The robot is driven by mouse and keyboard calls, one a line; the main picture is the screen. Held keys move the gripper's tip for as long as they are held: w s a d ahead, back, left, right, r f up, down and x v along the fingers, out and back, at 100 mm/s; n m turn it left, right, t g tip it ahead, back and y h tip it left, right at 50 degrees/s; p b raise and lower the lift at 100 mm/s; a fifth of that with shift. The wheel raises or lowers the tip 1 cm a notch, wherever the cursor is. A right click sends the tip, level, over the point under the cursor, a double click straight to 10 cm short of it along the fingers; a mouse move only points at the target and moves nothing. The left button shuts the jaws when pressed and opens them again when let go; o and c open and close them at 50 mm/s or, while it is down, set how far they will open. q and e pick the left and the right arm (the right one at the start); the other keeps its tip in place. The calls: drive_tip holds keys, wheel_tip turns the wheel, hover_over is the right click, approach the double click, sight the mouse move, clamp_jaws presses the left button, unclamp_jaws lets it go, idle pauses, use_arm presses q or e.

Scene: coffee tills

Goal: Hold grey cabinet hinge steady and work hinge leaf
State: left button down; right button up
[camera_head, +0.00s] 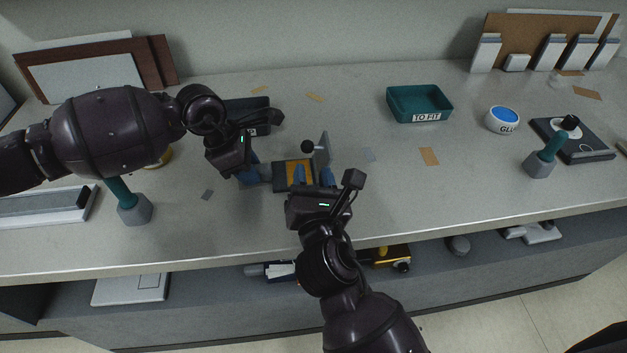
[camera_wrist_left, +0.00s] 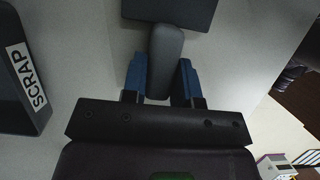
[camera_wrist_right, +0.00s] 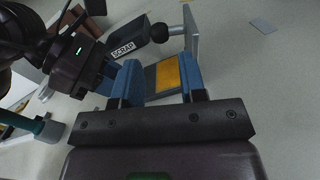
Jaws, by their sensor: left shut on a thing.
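The grey cabinet hinge (camera_head: 282,185) lies on the counter, with a dark body, an orange-yellow patch and an upright grey leaf (camera_head: 325,147) at its right end. A black ball knob (camera_head: 307,146) sticks out from the leaf, seen also in the right wrist view (camera_wrist_right: 159,33). My left gripper (camera_head: 252,168) is shut on the hinge's grey tab (camera_wrist_left: 165,60) at its left end. My right gripper (camera_head: 314,176) is at the hinge's near side. Its blue fingers are wide apart, and the patch (camera_wrist_right: 168,74) shows between them in the right wrist view; contact is unclear.
A dark SCRAP bin (camera_wrist_left: 22,85) stands behind my left gripper. A teal TO FIT tray (camera_head: 418,103) and a GLUE pot (camera_head: 502,120) stand to the right. Teal-handled tools (camera_head: 133,208) stand at both sides. Small flat scraps lie about; the counter right of the hinge is mostly clear.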

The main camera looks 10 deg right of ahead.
sight(308, 152)
drive_tip(key=w, duration=0.7)
drive_tip(key=shift+s, duration=0.1)
drive_tip(key=c, duration=0.4)
drive_tip(key=shift+d+r, duration=0.1)
drive_tip(key=shift+d, duration=1.05)
use_arm(q)
drive_tip(key=shift+w+a, duration=0.1)
use_arm(e)
drive_tip(key=shift+d, duration=1.15)
drive_tip(key=shift+c, duration=0.2)
